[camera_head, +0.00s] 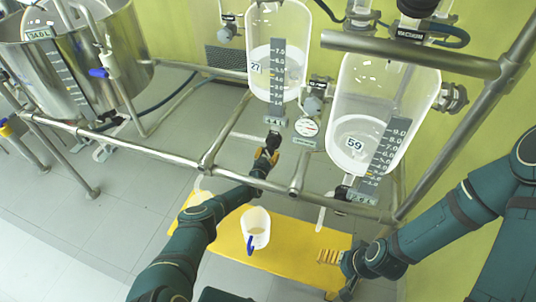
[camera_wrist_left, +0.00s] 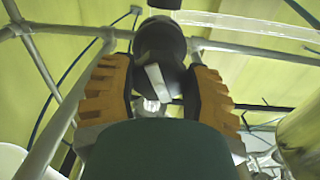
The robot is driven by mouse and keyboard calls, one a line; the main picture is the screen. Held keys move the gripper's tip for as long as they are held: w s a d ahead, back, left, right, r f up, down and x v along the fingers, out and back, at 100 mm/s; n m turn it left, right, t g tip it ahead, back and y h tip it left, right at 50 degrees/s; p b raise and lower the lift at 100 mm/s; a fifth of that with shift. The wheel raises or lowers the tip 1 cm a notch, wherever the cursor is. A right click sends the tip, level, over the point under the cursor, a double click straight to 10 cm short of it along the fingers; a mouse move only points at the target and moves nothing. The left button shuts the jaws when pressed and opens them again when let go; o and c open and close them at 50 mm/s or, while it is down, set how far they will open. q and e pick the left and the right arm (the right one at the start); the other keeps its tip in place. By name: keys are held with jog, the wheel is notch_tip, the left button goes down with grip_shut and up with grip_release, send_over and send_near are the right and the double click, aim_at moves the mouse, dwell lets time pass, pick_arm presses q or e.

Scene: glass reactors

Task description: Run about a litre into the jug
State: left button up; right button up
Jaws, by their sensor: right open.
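A white jug (camera_head: 262,222) with a blue handle stands on the yellow platform (camera_head: 290,262), below and in front of the glass vessel marked 27 (camera_head: 290,30). That vessel holds pale liquid behind a grey scale. My left gripper (camera_head: 268,156) is at the dark outlet valve (camera_head: 273,139) under this vessel. In the left wrist view its two orange-padded fingers (camera_wrist_left: 160,90) stand either side of a dark valve part (camera_wrist_left: 160,45) with a pale lever; whether they press on it is unclear. My right gripper (camera_head: 330,257) is open and empty over the platform, right of the jug. The jug's contents are unclear.
A second glass vessel, marked 59 (camera_head: 345,110), hangs to the right, with a pale outlet tube (camera_head: 322,217) below. A steel rail (camera_head: 160,153) crosses in front. A steel tank (camera_head: 60,65) stands at left. A pale object (camera_head: 200,196) sits at the platform's left end.

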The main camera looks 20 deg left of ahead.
pick_arm(q)
jog(key=shift+m, duration=0.4)
jog(key=m+b, duration=0.1)
jog(key=m, duration=0.2)
jog(key=shift+a+m, duration=0.1)
jog(key=shift+m, duration=0.2)
jog(key=m, duration=1.1)
jog(key=shift+r+m+p, duration=0.15)
jog(key=shift+m+p, duration=0.2)
jog(key=shift+m, duration=0.05)
jog(key=m+p, duration=0.1)
jog(key=m, duration=0.4)
jog(key=shift+m, duration=0.4)
jog(key=o, duration=1.2)
